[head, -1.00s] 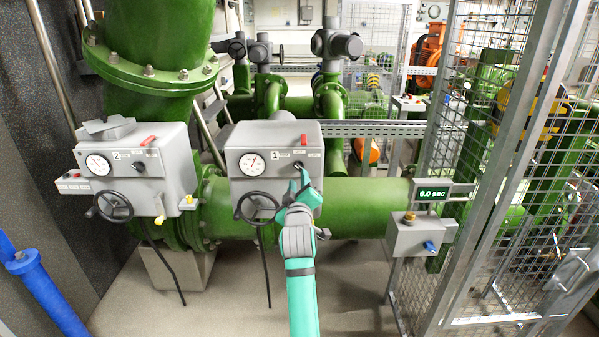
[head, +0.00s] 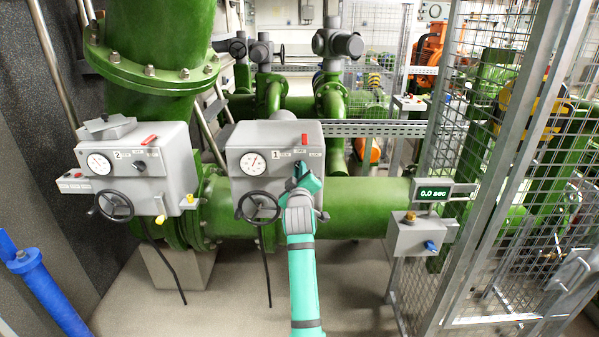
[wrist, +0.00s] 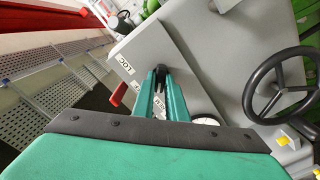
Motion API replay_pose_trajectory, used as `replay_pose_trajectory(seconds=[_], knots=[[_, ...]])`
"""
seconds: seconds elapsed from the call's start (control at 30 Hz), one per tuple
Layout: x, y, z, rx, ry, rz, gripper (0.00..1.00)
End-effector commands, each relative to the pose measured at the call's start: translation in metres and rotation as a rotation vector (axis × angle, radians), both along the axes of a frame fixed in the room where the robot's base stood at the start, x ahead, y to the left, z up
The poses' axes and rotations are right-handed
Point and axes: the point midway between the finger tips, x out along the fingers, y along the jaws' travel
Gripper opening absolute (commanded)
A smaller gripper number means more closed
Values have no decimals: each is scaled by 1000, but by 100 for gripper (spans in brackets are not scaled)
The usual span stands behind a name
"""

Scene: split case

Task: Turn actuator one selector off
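Actuator one is the grey box marked "1" (head: 248,146), with a round gauge, a handwheel and an upright red lever (head: 304,140). My gripper (head: 299,168) is at the right side of its front face, over the selector. In the wrist view my two teal fingers (wrist: 161,80) point at this face, their dark tips close together at a small black part that looks like the selector knob. Tips and knob blend, so I cannot tell whether they grip it. A "LOC" label (wrist: 126,65) shows beside them. The selector's pointing direction is hidden.
Actuator two (head: 178,170), a similar grey box, stands to the left. Green pipes run behind. The floor in front is clear.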

Motion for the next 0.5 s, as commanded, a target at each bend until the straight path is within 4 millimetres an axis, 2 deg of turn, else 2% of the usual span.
replay_pose_trajectory(seconds=[0.27, 0.5], knots=[[0, 2, 0, 13, -1, 3, 0], [-1, 3, 1, 107, -2, 4, 0]])
